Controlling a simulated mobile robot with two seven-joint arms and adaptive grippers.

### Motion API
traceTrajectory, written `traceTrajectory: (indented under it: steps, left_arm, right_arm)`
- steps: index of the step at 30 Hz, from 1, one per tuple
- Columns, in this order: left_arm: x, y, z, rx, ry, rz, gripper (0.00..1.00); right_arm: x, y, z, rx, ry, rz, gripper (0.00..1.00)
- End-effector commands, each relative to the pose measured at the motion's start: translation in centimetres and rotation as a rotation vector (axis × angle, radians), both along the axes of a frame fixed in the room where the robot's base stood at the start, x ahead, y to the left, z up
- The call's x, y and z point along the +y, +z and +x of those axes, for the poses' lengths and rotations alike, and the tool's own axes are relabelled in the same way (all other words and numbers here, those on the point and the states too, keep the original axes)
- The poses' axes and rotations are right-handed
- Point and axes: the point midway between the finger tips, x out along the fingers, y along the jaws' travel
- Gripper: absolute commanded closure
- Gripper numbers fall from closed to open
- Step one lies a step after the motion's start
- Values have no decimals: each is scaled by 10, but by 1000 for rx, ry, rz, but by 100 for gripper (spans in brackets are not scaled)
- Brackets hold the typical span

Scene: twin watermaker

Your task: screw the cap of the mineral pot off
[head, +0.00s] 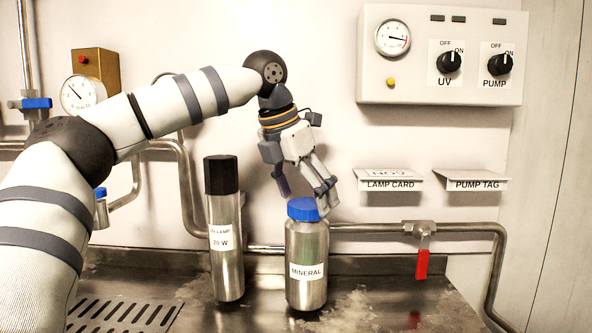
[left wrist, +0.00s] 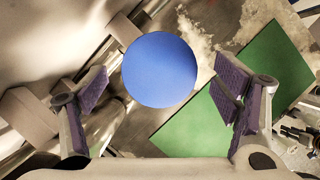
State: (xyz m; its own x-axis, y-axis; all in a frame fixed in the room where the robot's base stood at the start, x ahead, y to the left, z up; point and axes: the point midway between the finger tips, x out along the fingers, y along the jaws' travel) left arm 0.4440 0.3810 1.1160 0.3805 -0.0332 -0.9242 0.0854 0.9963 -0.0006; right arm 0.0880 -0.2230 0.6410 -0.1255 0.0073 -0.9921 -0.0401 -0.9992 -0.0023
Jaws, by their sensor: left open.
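The mineral pot (head: 306,250) is a steel cylinder with a "MINERAL" label, upright on the steel counter. Its blue cap (head: 303,208) is on its top. My left gripper (head: 305,195) is above the pot, pointing down, with its fingers just over the cap. In the left wrist view the round blue cap (left wrist: 159,69) lies between the two open, purple-padded fingers (left wrist: 165,100), with a gap on each side. The fingers look apart from the cap there; in the head view one finger overlaps the cap's right edge. My right gripper is not in view.
A steel UV lamp canister (head: 226,265) with a black top stands left of the pot. A pipe with a red-handled valve (head: 422,264) runs behind and right. A control panel (head: 440,55) and two small shelves (head: 388,180) are on the wall. The counter right of the pot is mostly clear.

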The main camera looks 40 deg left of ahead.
Motion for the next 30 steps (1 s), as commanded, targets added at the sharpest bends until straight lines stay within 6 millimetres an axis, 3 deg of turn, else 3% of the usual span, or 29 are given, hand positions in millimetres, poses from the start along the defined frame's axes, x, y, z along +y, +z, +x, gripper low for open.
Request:
traceTrajectory:
  steps: [10,17,19,20,25,30]
  left_arm:
    - [0,-7,3,-1,0,1,18]
    - [0,-6,3,-1,0,1,67]
    - [0,-6,3,-1,0,1,67]
    - [0,-6,3,-1,0,1,47]
    - [0,-7,3,0,0,1,85]
    - [0,-7,3,0,0,1,85]
  right_arm:
    - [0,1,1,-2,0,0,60]
    - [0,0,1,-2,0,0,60]
    - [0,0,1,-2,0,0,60]
    - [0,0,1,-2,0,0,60]
    - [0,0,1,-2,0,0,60]
    - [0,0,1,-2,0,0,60]
